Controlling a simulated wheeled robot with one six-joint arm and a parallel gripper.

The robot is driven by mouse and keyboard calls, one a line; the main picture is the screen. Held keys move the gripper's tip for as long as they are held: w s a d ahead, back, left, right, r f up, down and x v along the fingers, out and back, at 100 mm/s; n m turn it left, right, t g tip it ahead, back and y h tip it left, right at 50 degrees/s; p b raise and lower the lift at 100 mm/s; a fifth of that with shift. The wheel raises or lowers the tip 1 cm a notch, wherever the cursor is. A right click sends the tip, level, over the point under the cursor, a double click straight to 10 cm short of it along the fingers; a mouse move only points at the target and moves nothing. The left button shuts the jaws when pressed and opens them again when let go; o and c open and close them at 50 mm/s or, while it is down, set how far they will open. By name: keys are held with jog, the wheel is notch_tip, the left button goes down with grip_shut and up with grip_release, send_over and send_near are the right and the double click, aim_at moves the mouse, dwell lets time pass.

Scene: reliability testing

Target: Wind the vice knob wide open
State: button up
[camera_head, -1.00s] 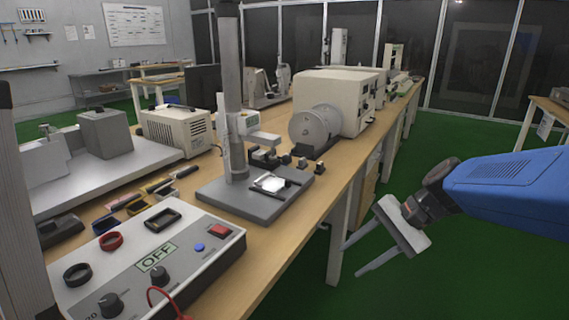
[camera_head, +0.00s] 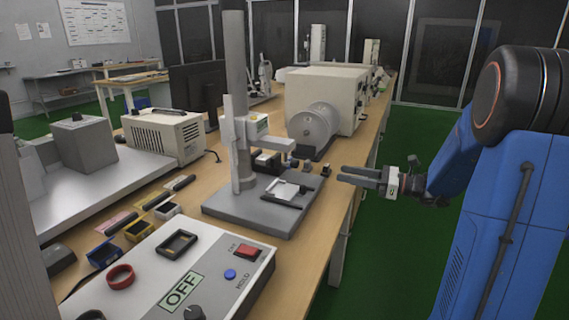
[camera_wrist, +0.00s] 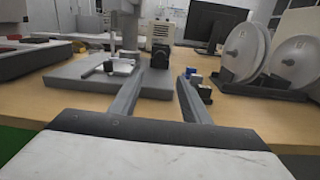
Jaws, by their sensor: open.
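A grey test stand (camera_head: 258,220) with a tall column stands on the bench. Its base bears a pale plate with dark clamp parts (camera_head: 291,191), which looks like the vice. The knob is too small to tell apart for sure. My gripper (camera_head: 341,173) is open and empty at the bench's right edge, level, fingers pointing left towards the stand. In the wrist view the stand base (camera_wrist: 75,84) lies ahead and left, the clamp parts (camera_wrist: 112,66) left of my fingers. A small black block (camera_wrist: 160,57) shows beyond the gap between my fingertips (camera_wrist: 162,74). My gripper appears to touch nothing.
Small dark blocks (camera_head: 308,165) and a large grey reel (camera_head: 313,128) stand behind the stand. A control box (camera_head: 215,248) marked OFF is at the front left. Free floor (camera_head: 395,235) lies right of the bench.

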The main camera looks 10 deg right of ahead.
aim_at(297, 164)
jog(key=x, duration=1.7)
jog(key=shift+w+a, duration=0.15)
jog(key=shift+w, duration=0.1)
jog(key=c, duration=1)
